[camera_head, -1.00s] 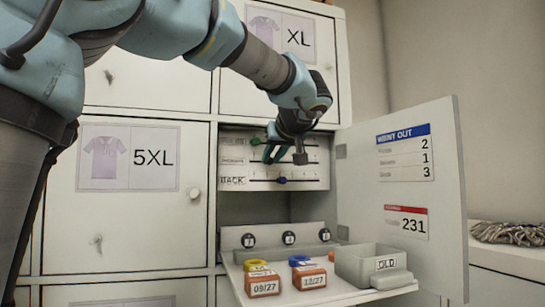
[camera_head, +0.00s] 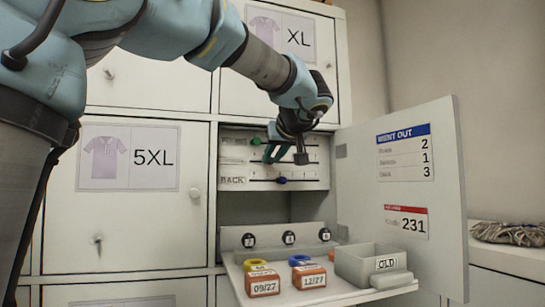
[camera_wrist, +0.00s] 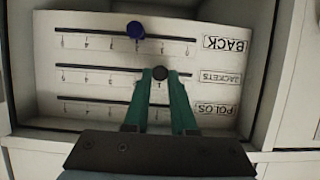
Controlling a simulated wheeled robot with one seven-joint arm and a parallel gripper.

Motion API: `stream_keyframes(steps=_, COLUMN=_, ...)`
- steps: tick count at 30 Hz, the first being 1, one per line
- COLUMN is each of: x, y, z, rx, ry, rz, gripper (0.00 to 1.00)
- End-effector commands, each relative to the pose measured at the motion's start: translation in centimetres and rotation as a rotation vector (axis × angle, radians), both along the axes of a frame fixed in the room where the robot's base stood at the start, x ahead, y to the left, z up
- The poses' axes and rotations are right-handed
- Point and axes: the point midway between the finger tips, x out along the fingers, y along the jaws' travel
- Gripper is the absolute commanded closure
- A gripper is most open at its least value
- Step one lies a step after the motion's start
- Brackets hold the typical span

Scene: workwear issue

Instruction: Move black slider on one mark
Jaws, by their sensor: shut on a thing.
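The black slider (camera_wrist: 158,73) sits on the middle rail, marked JACKETS, in the wrist view, which shows the board upside down. My gripper (camera_wrist: 160,77) is shut on it, one teal fingertip on each side. The slider stands near the label end of its rail; the small figure by it is hard to read. In the head view my gripper (camera_head: 272,157) reaches into the open compartment, and I cannot clearly pick out the black slider there.
A blue slider (camera_wrist: 135,30) is on the BACK rail; it also shows in the head view (camera_head: 281,180). A green slider (camera_head: 256,141) is on the top rail. The open door (camera_head: 400,210) stands right. Below are dated orange blocks (camera_head: 263,286) and a grey OLD bin (camera_head: 362,268).

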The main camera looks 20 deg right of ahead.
Motion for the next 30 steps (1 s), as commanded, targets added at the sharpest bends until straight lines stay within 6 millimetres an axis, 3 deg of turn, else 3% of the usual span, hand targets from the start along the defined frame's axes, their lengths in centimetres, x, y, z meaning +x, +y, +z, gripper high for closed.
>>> stream_keyframes(steps=7, x=-0.4, y=-3.1, z=-0.1, rx=-0.003, ry=-0.002, rz=-0.003, gripper=1.00)
stream_keyframes(steps=17, x=-0.5, y=-3.4, z=0.1, rx=-0.002, ry=-0.002, rz=-0.001, gripper=1.00)
stream_keyframes(steps=18, x=-0.5, y=-3.4, z=0.1, rx=-0.002, ry=-0.002, rz=-0.001, gripper=0.72)
stream_keyframes(steps=25, x=-0.5, y=-3.4, z=0.1, rx=-0.002, ry=-0.001, rz=-0.001, gripper=0.47)
stream_keyframes(steps=30, x=-0.5, y=-3.4, z=0.0, rx=-0.001, ry=-0.001, rz=-0.002, gripper=0.44)
